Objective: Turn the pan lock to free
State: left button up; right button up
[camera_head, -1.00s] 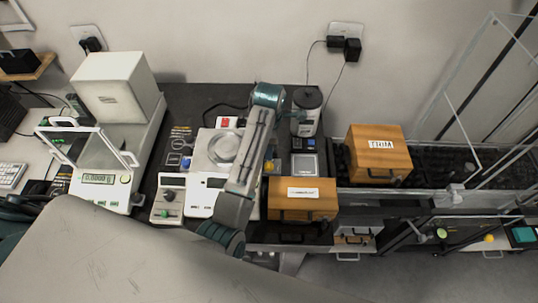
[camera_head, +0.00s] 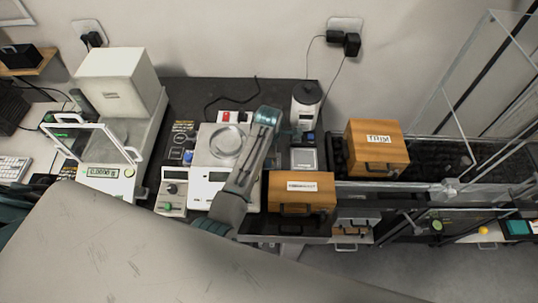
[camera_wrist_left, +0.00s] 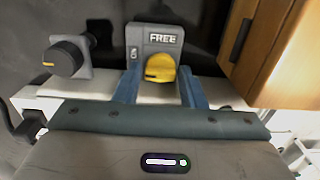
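The pan lock (camera_wrist_left: 150,42) is a grey block with the word FREE at its top and a small lock mark at its upper left. Its yellow knob (camera_wrist_left: 162,68) has a dark mark on its lower left side. My left gripper (camera_wrist_left: 160,90) has its two blue fingers on either side of the knob, with visible gaps, so it is open and not clamped. In the head view my left arm crosses beside the balance (camera_head: 226,146) and hides the knob and fingers. My right gripper is out of view.
A wooden box (camera_head: 301,192) stands close to the right of the lock. A second wooden box labelled TRIM (camera_head: 377,148) is further right. An enclosed balance (camera_head: 115,85) stands at the left.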

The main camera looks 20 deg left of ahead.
pick_arm(q)
jog(key=c, duration=0.5)
jog(key=shift+c, duration=0.2)
jog(key=shift+m, duration=1.5)
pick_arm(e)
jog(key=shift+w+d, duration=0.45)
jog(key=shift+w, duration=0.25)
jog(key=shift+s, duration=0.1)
pick_arm(q)
jog(key=o, duration=1)
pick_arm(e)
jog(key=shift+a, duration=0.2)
